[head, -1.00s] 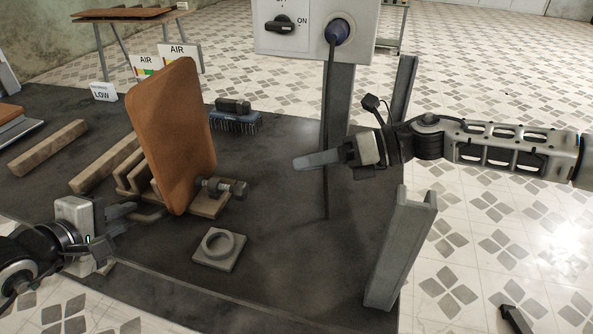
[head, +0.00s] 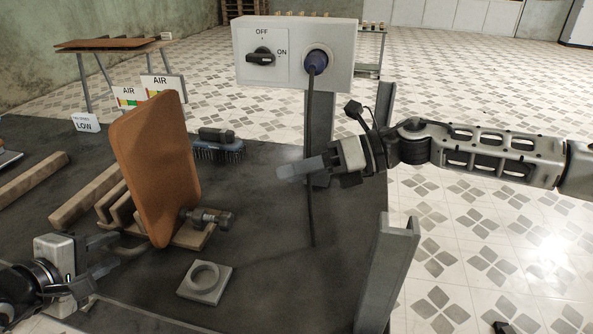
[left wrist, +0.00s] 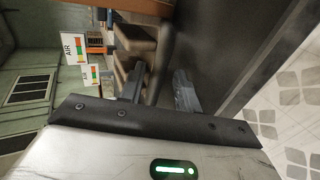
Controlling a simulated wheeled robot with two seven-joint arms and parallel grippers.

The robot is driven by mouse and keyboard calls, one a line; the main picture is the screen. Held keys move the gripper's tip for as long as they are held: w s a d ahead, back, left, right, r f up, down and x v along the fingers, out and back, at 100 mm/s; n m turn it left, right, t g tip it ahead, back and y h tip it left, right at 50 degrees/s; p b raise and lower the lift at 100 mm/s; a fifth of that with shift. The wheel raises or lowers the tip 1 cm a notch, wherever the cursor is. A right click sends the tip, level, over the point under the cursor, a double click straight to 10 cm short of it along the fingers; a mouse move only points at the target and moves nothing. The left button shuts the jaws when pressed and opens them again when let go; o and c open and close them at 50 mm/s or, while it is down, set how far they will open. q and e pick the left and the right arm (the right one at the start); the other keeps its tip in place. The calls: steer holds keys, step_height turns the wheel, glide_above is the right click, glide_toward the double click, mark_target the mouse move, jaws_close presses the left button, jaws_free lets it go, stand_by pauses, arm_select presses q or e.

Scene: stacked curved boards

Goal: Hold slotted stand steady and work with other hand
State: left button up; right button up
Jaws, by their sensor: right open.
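The slotted wooden stand (head: 105,207) is on the dark table, with an orange-brown curved board (head: 156,170) upright in it. A dark bolt-like clamp piece (head: 207,219) is at its right end. The stand's brown slats (left wrist: 135,45) also show in the left wrist view. My left gripper (head: 112,253) is open and low in front of the stand's left end; its fingers (left wrist: 157,88) are apart, with the slats beyond them. I cannot tell whether they touch it. My right gripper (head: 285,170) is open and empty, beside a hanging black cable (head: 312,220).
A switch box (head: 295,55) on a post stands behind the table. A grey square block with a ring (head: 205,281) lies in front of the stand. A wire brush (head: 217,148) lies behind the board. A grey channel post (head: 386,275) stands at the table's right edge. The table's middle is clear.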

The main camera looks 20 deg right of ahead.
arm_select(q)
steer(key=shift+a+r, duration=0.1)
steer(key=v, duration=0.8)
stand_by(0.3)
steer(key=shift+w, duration=0.1)
steer(key=o, duration=0.6)
steer(key=shift+c, duration=0.2)
steer(key=v, duration=0.7)
steer(key=shift+s+r, duration=0.2)
steer(key=shift+w, duration=0.1)
